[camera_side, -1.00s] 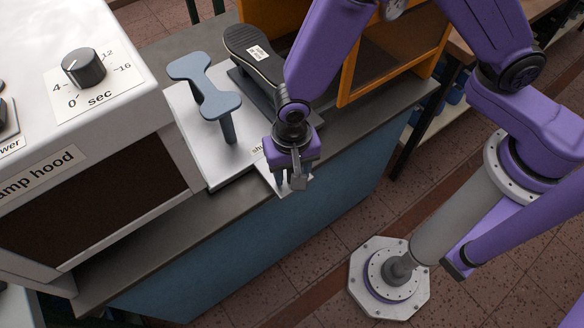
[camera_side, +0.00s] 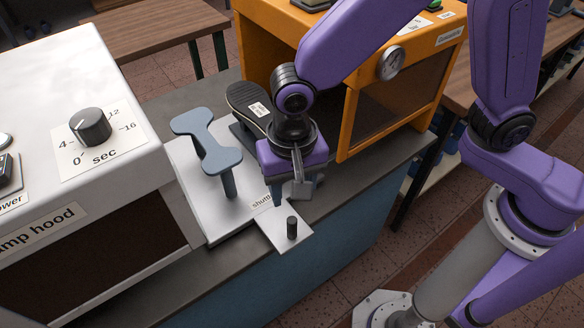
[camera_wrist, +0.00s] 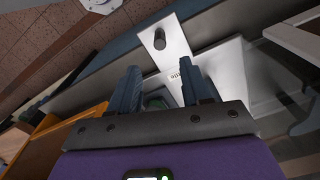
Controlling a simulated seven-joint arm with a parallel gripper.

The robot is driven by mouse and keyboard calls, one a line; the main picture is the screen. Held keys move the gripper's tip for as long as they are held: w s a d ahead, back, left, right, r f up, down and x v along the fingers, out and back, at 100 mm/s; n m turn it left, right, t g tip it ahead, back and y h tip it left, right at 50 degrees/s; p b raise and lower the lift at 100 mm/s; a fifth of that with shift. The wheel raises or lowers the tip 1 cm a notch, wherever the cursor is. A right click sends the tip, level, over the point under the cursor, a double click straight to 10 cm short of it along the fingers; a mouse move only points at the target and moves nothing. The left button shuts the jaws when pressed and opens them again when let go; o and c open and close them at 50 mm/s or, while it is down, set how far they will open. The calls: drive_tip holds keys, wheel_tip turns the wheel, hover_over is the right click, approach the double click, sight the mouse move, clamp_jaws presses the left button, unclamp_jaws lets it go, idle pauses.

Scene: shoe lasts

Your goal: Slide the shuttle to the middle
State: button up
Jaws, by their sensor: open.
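The shuttle (camera_side: 219,218) is a pale metal plate lying on the dark bench between the lamp hood and the orange cabinet. The tab (camera_wrist: 176,47) and the peg (camera_wrist: 159,39) also show in the wrist view, beyond my fingertips. My gripper (camera_side: 287,190) is open, above the shuttle's right side and behind the peg, apart from it. Its two fingers show in the wrist view (camera_wrist: 163,85) with nothing held between them. My gripper hides part of the plate.
A blue-grey stand (camera_side: 209,150) rises from the shuttle's left part. A dark shoe sole (camera_side: 248,104) faces up behind my gripper. The white lamp hood (camera_side: 75,185) is close on the left and the orange cabinet (camera_side: 345,108) on the right. The bench front (camera_side: 255,285) is open.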

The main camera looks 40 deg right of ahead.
drive_tip(key=shift+r, duration=2.25)
drive_tip(key=shift+d, duration=0.1)
drive_tip(key=s+d+n, duration=0.4)
drive_tip(key=d+n, duration=0.1)
drive_tip(key=d, duration=0.3)
drive_tip(key=s+d+r+n, duration=0.1)
drive_tip(key=s+d+n, duration=0.3)
drive_tip(key=d, duration=0.5)
drive_tip(key=s+d+r+n, duration=0.1)
drive_tip(key=s+d+n, duration=0.3)
drive_tip(key=d+n, duration=0.3)
drive_tip(key=shift+s+d+r, duration=0.15)
drive_tip(key=shift+s+d, duration=0.1)
drive_tip(key=shift+d, duration=0.75)
